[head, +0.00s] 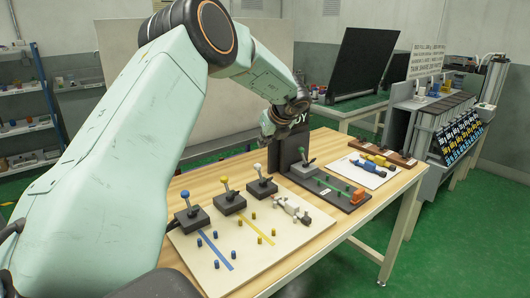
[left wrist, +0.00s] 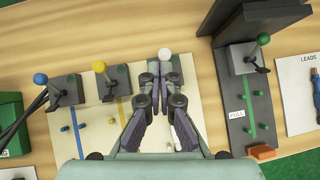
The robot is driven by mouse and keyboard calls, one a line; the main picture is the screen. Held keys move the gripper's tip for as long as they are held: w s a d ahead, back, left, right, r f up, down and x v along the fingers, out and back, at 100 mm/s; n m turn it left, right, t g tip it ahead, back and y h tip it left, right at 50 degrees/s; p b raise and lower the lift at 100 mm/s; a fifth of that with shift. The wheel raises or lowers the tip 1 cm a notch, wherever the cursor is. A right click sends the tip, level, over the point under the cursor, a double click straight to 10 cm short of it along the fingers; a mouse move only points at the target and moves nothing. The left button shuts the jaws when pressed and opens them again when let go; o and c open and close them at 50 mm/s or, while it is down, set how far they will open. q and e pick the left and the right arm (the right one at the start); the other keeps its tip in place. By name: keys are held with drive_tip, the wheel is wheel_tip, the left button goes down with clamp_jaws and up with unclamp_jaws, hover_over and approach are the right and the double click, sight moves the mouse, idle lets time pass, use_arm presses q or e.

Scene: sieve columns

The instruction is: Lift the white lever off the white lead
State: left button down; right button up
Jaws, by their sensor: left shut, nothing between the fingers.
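The white lever (head: 257,168) has a white ball knob on a thin stem and rises from a dark box on the pale board (head: 190,259). In the left wrist view its white knob (left wrist: 164,53) shows just beyond my fingertips. My left gripper (left wrist: 155,78) is shut and empty, pointing at the lever's box; I cannot tell whether it touches the stem. In the head view my left gripper (head: 270,124) hangs above and behind the levers. The white lead (head: 291,211) lies on the same board in front of the white lever. My right gripper is not in view.
A blue lever (head: 185,195) and a yellow lever (head: 224,182) stand left of the white one, with colored pegs and stripes before them. A dark board (head: 346,205) with a green lever (head: 302,151) and an orange block (head: 358,196) lies to the right. Bare wood surrounds the boards.

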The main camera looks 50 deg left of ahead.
use_arm(q)
drive_tip(key=r, duration=0.3)
drive_tip(key=shift+s+d+r, duration=0.2)
drive_tip(key=shift+d+r, duration=0.1)
drive_tip(key=shift+d, duration=0.05)
drive_tip(key=shift+d, duration=0.1)
idle(0.3)
